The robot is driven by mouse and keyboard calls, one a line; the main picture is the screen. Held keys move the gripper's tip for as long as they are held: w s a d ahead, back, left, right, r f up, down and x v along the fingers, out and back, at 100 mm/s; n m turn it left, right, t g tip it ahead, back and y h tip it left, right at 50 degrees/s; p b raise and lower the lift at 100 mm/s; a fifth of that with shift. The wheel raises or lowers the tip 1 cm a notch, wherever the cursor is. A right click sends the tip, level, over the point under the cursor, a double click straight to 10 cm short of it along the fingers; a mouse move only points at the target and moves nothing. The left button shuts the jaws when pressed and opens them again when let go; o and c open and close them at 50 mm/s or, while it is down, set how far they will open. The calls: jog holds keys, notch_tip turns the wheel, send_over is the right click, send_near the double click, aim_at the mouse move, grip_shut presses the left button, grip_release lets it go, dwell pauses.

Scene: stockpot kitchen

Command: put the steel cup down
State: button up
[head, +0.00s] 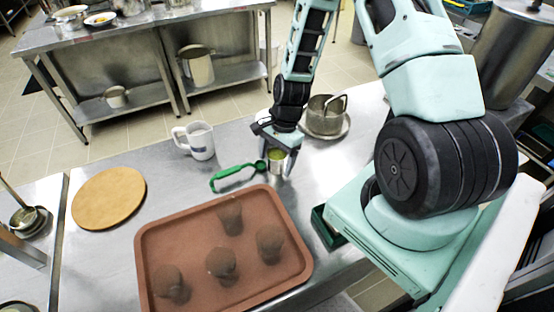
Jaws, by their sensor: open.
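A small steel cup (276,168) with something green at its top is on the steel table, just behind the brown tray. My gripper (277,152) points down right at this cup, with its fingers around or just beside the rim. The jaws are open, and the fingers hide part of the cup. The cup looks upright and seems to rest on the table, though its base is hard to make out.
A green-handled tool (235,178) lies left of the cup. A white mug (196,141), a steel pan on a plate (325,115), a round board (108,197) and a brown tray (150,240) holding several dark brown lumps surround it. Bare table shows between board and mug.

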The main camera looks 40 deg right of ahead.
jog(key=shift+f, duration=0.1)
jog(key=c, duration=1.2)
jog(key=shift+c, duration=0.3)
